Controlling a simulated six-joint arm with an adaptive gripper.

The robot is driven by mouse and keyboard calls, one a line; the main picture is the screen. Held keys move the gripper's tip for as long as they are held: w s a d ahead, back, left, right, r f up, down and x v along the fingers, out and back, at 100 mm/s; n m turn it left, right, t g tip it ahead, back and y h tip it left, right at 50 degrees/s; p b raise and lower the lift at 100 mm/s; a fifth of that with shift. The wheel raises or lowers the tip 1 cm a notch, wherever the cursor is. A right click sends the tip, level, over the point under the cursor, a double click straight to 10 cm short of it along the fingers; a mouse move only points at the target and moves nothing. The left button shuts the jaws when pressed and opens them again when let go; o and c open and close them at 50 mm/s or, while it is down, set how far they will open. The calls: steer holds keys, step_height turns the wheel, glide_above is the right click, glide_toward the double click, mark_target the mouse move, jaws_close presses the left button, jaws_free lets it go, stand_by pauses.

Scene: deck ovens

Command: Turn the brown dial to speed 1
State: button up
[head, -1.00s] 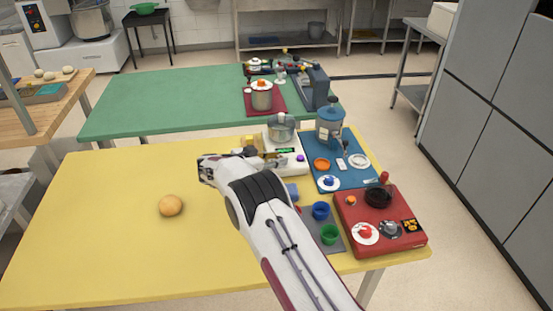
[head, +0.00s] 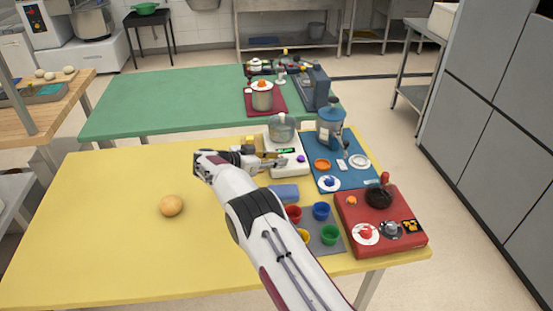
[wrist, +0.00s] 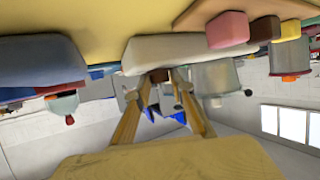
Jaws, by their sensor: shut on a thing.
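The white appliance (head: 291,167) with a clear bowl, a green display and a purple knob stands near the back right of the yellow table. My gripper (head: 274,160) reaches its left front face from the left. In the wrist view, which is upside down, the two yellowish fingers of my gripper (wrist: 162,80) close on the small brown dial (wrist: 158,75) at the face of the white appliance (wrist: 178,52). The fingers cover most of the dial, so its mark and setting cannot be read.
A blue block (head: 284,193) and several coloured cups on a grey mat lie in front of the appliance. A blue mat (head: 336,180) and a red stove (head: 358,212) are to the right. A bun (head: 171,205) lies left; the table around it is clear.

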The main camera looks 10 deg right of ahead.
steer(key=o, duration=1.1)
steer(key=shift+c, duration=0.2)
steer(key=v, duration=1.2)
steer(key=shift+s, duration=0.1)
